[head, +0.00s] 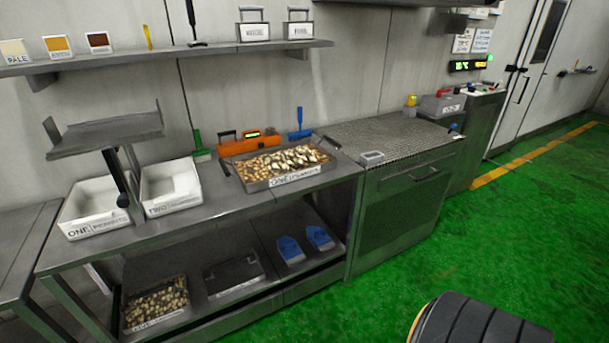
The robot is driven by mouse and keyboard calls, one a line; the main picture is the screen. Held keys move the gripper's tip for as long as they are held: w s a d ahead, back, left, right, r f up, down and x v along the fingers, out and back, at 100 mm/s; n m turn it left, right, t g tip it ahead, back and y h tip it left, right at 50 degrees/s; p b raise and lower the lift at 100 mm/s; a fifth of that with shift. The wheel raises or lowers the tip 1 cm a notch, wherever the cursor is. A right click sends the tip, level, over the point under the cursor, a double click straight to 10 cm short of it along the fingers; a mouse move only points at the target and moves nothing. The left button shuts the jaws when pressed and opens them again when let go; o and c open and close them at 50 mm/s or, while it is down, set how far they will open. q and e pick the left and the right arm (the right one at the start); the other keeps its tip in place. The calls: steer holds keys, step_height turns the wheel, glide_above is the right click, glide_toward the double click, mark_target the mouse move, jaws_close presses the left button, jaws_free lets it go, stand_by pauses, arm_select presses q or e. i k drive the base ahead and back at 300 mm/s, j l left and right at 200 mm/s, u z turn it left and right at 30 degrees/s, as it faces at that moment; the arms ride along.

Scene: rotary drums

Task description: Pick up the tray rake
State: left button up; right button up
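I cannot tell for certain which tool is the tray rake. A blue tool (299,124) with an upright handle and a wide foot stands at the back of the bench, behind the tray of nuts (292,180). A dark long-handled tool (193,24) is upright at the wall shelf. All three appear free of any gripper. Neither of my grippers is in view. A rounded black part with an orange edge at the bottom right looks like part of my own arm.
An orange device (248,143) sits behind the nut tray. White bins (172,187) and a raised grey chute (106,134) stand at left. A mesh-topped cabinet (395,140) is right of the bench. The wall shelf (160,58) overhangs. Green floor (400,270) in front is clear.

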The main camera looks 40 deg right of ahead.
mark_target(300, 123)
steer(key=z, duration=1.35)
steer(key=u, duration=1.8)
steer(key=z, duration=1.8)
steer(key=i+l, duration=0.15)
steer(key=l, duration=0.35)
steer(key=i+l+u, duration=0.1)
steer(key=l, duration=0.35)
steer(key=i+l+u, duration=0.1)
steer(key=l, duration=0.4)
steer(key=i+l, duration=0.2)
steer(key=l, duration=0.3)
steer(key=i+l+u, duration=0.1)
steer(key=l, duration=0.4)
steer(key=i+l, duration=0.1)
steer(key=l, duration=0.4)
steer(key=u, duration=0.05)
